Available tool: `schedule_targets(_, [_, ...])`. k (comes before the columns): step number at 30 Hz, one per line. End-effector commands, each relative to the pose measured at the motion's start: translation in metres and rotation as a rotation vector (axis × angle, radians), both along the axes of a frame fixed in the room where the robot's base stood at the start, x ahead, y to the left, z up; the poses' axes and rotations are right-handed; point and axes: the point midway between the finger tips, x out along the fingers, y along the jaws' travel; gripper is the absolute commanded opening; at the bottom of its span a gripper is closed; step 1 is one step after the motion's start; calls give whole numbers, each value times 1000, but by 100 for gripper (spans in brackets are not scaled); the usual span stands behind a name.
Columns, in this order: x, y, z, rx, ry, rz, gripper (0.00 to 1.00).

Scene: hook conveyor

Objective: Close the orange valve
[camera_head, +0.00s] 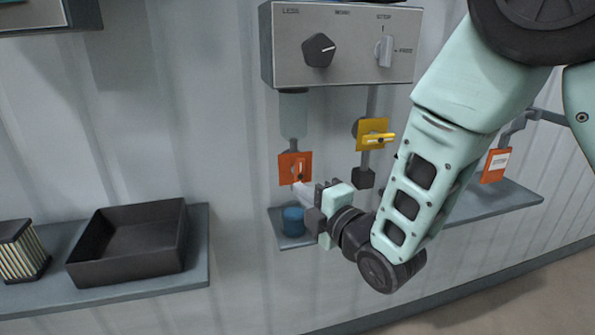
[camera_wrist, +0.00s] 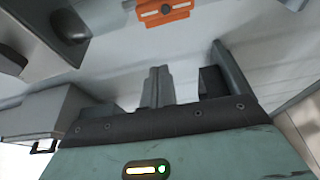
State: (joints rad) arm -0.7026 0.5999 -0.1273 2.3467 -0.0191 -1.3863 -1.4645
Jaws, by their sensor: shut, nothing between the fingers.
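The orange valve (camera_head: 288,168) is a square orange plate on a pipe below the grey control box. Its small handle lies near the plate's right side and looks roughly upright, slightly tilted. In the wrist view the orange valve (camera_wrist: 165,12) is at the top edge, partly cut off, with a dark knob in its middle. My gripper (camera_head: 302,190) is shut and empty. Its tips are just below the valve's lower right edge; I cannot tell whether they touch it. In the wrist view my gripper (camera_wrist: 158,85) points toward the valve, with a gap in the picture between them.
A yellow valve (camera_head: 371,134) is to the upper right. The control box (camera_head: 345,70) with a black knob and a switch is above. A blue cup (camera_head: 293,222) stands on a small shelf below. A black tray (camera_head: 130,243) sits on the left shelf. An orange tag (camera_head: 496,165) hangs at right.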

Motion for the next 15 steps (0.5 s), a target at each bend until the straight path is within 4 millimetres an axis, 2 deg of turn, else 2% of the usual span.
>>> schedule_targets(7, [13,9,2,0,1,-1,0])
schedule_targets(15, [56,39,5,0,1,-1,0])
